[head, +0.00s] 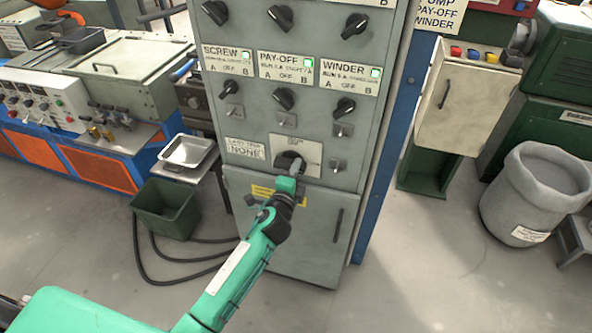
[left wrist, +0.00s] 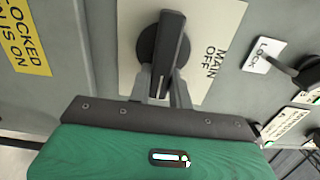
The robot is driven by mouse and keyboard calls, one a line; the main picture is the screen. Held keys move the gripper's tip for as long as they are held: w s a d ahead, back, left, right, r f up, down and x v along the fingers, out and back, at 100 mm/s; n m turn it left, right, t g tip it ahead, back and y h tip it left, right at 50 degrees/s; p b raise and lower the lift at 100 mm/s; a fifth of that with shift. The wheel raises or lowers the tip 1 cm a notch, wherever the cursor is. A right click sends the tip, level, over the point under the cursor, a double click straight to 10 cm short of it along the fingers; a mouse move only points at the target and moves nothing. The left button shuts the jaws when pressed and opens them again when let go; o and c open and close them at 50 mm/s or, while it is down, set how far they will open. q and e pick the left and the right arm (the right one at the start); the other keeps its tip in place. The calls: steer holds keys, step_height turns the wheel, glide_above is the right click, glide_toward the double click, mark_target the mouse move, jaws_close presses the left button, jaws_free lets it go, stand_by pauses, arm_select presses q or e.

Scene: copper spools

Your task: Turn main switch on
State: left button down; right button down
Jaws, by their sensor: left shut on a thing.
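The main switch (head: 287,158) is a black rotary handle on a round base, on a cream plate low on the grey control cabinet. In the left wrist view the handle of the main switch (left wrist: 170,42) stands out from its base beside the words MAIN OFF. My left gripper (head: 295,169) reaches up to the switch from below. In the left wrist view the fingers of my left gripper (left wrist: 163,86) are on both sides of the handle, shut on it. The handle's lower end is partly hidden by the gripper. My right gripper is not in view.
The cabinet (head: 278,218) has several other black knobs above the switch and a LOCK-labelled knob (left wrist: 306,72) near it. A green bin (head: 165,208) and metal tray (head: 187,152) stand left. A grey barrel (head: 535,195) stands right. The floor at front right is clear.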

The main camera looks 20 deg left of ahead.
arm_select(q)
steer(key=shift+f, duration=0.1)
steer(key=c, duration=1.3)
jaws_free()
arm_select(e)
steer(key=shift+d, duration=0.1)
arm_select(q)
steer(key=shift+s, duration=0.15)
steer(key=s+b, duration=0.1)
steer(key=s, duration=0.5)
steer(key=s+b, duration=0.1)
steer(key=s, duration=0.6)
steer(key=shift+s+a, duration=0.2)
steer(key=shift+s, duration=0.05)
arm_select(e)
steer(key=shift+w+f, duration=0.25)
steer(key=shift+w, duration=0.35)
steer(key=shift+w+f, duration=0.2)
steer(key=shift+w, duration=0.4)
